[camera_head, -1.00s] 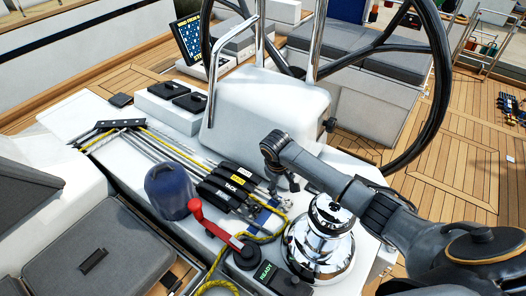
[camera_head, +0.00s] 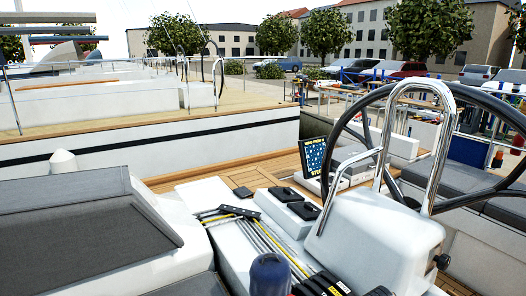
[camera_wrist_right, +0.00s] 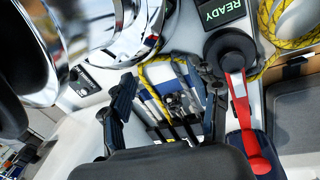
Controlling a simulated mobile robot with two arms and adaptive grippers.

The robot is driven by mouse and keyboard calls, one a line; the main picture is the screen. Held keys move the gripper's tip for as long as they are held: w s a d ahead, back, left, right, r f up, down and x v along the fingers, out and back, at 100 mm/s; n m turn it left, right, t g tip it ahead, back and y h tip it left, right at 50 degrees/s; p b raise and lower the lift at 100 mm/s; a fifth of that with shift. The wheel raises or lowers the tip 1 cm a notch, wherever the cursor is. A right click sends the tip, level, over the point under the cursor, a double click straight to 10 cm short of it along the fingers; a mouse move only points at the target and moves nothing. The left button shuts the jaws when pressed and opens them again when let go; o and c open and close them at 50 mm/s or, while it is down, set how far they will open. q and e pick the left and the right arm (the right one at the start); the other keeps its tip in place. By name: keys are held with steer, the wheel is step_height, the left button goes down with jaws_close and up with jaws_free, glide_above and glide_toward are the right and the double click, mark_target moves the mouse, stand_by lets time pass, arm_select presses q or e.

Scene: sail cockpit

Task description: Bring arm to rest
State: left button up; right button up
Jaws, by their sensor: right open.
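My right gripper (camera_wrist_right: 167,95) shows in the right wrist view with its two dark fingers spread apart and nothing held between them. It is over the cockpit deck, pointing at the rope clutch area. A red handle (camera_wrist_right: 239,98) on a black round base is just right of the gripper's right finger. My left gripper is not in view.
A box marked READY (camera_wrist_right: 222,12) and yellow rope (camera_wrist_right: 288,38) lie near the red handle.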

steer(key=s+a+f+t+y, duration=0.1)
steer(key=s+a+f+y, duration=0.15)
steer(key=s+a, duration=1.1)
steer(key=s+d+r+m+t, duration=0.1)
steer(key=s+d+r, duration=0.1)
steer(key=s+r, duration=0.35)
steer(key=s+d+r+m+t, duration=0.1)
steer(key=s+d+r, duration=0.15)
steer(key=s, duration=0.65)
step_height(320, 180, down, 30)
steer(key=s+g+b, duration=0.1)
steer(key=s+b, duration=0.1)
steer(key=b, duration=0.1)
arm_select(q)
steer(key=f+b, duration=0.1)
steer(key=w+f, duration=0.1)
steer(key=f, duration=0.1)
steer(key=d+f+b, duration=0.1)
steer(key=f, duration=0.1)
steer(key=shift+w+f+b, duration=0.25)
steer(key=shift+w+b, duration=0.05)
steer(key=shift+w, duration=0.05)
arm_select(e)
steer(key=s+d+f+g, duration=0.1)
steer(key=s+d+f, duration=0.1)
steer(key=s+f, duration=1.4)
steer(key=shift+d+f+n+g, duration=0.2)
steer(key=shift+f+n+g, duration=0.1)
steer(key=shift+f, duration=0.3)
